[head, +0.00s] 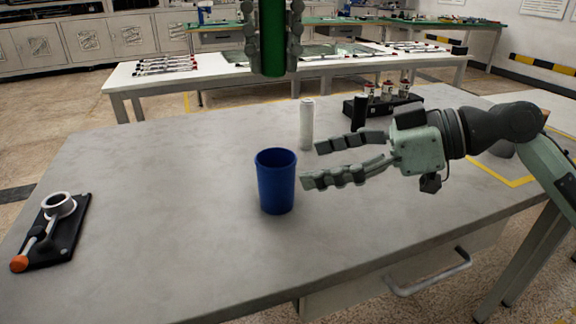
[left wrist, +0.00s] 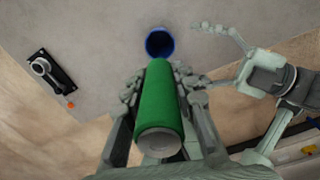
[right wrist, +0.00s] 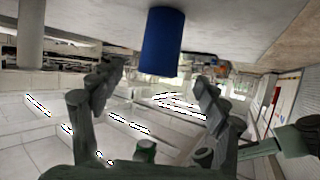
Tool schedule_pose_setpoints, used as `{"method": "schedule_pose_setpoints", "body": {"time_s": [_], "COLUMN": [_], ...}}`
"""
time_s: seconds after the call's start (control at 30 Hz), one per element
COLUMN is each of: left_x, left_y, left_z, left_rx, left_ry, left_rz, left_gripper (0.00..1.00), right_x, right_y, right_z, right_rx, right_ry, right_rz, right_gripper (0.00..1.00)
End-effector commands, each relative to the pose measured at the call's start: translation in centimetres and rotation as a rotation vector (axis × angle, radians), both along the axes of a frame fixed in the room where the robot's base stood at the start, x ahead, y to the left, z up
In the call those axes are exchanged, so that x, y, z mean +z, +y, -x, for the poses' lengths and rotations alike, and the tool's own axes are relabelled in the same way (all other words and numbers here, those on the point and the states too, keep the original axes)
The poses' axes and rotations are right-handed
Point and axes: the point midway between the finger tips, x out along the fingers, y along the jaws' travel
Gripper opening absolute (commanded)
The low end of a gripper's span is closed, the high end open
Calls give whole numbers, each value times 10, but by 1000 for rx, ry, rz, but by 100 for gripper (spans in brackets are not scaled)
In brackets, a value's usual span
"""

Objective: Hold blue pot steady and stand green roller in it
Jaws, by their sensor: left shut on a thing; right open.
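The blue pot (head: 275,182) stands upright and empty-looking on the grey table; it also shows in the left wrist view (left wrist: 160,43) and the right wrist view (right wrist: 161,42). My left gripper (head: 272,30) is shut on the green roller (head: 273,45), which hangs upright, high above the table, at the top of the head view. The roller fills the middle of the left wrist view (left wrist: 158,105). My right gripper (head: 314,164) is open and empty just right of the pot, its fingers pointing at it. The fingers do not appear to touch the pot.
A white cylinder (head: 307,124) stands behind the pot, close to my right gripper. A black rack with small bottles (head: 380,101) is at the back right. A black plate with a ring holder and orange-tipped handle (head: 52,232) lies far left. The table between is clear.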

Motion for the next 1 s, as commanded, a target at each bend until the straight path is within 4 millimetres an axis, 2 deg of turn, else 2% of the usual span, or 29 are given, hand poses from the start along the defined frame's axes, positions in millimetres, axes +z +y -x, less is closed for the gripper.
{"method": "schedule_pose_setpoints", "body": {"time_s": [0.2,0.4,0.6,0.83,1.0], "left_x": [0,0,0,0,0], "left_y": [0,0,0,0,0], "left_z": [0,0,0,0,0], "left_rx": [0,0,0,0,0], "left_ry": [-1,-1,-1,-1,-1], "left_rz": [1,1,1,1,1], "left_gripper": [0,0,0,0,0], "right_x": [-16,-26,-29,-30,-30], "right_y": [38,60,68,68,68], "right_z": [-12,-20,-23,-23,-23], "right_rx": [3,0,-2,-2,-1], "right_ry": [0,-1,-2,-2,-2], "right_rz": [-2,-2,1,1,1], "right_gripper": [74,74,74,74,55]}}
